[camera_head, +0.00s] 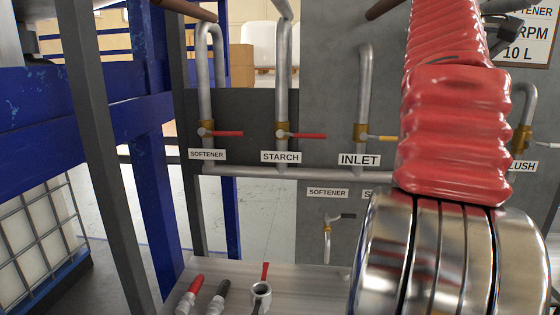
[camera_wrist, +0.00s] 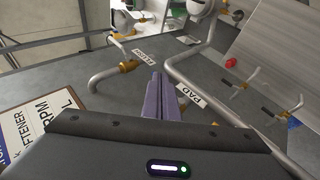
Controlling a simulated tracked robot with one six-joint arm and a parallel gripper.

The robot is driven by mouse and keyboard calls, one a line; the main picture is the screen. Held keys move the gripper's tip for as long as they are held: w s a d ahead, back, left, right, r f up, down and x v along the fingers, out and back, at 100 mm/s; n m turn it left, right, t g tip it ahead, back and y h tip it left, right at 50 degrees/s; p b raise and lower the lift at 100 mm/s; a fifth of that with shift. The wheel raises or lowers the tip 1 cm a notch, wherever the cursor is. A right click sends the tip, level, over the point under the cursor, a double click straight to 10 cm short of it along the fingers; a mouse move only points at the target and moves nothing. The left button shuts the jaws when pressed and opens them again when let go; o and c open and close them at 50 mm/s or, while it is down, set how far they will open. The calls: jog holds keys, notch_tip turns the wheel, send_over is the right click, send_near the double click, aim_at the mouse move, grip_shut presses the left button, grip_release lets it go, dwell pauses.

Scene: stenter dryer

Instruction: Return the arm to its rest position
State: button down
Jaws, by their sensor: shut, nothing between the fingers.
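My gripper (camera_wrist: 160,78) shows in the wrist view. Its two purple fingers are pressed together with nothing between them. They point up the picture, toward the grey panel, beside a label reading PAD (camera_wrist: 190,95). I cannot tell how far the fingertips are from the panel. In the head view my red-sleeved arm rises on the right, above polished metal rings; my gripper is out of that view.
Pipes with valves cross the panel, including a red starch lever (camera_head: 309,136) and a yellow inlet lever (camera_head: 382,138). A bent pipe (camera_wrist: 106,75) and a placard (camera_wrist: 35,122) lie left of my gripper. Blue framing (camera_head: 155,150) stands left. Short valves (camera_head: 262,292) stand below.

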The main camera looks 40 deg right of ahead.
jog(key=w+a+f+n+t+y, duration=0.1)
jog(key=w+a+f+t, duration=0.1)
jog(key=w+a+f, duration=0.45)
jog(key=w+a+f+n+t+y, duration=0.15)
jog(key=w+a+f, duration=0.25)
jog(key=w+a, duration=0.45)
jog(key=w+a+f+n+t, duration=0.25)
jog(key=w+a+f, duration=0.3)
jog(key=a, duration=0.45)
jog(key=s+a+f+t+y, duration=0.1)
jog(key=s+a+f+y, duration=0.1)
jog(key=a+f, duration=0.9)
jog(key=s+a+f+n+t+y, duration=0.1)
jog(key=s+a+f+y, duration=0.2)
jog(key=a+f, duration=0.9)
jog(key=a, duration=0.4)
jog(key=shift+s+f+n+y, duration=0.15)
jog(key=shift+f+n+y, duration=0.05)
jog(key=shift+n+y, duration=0.15)
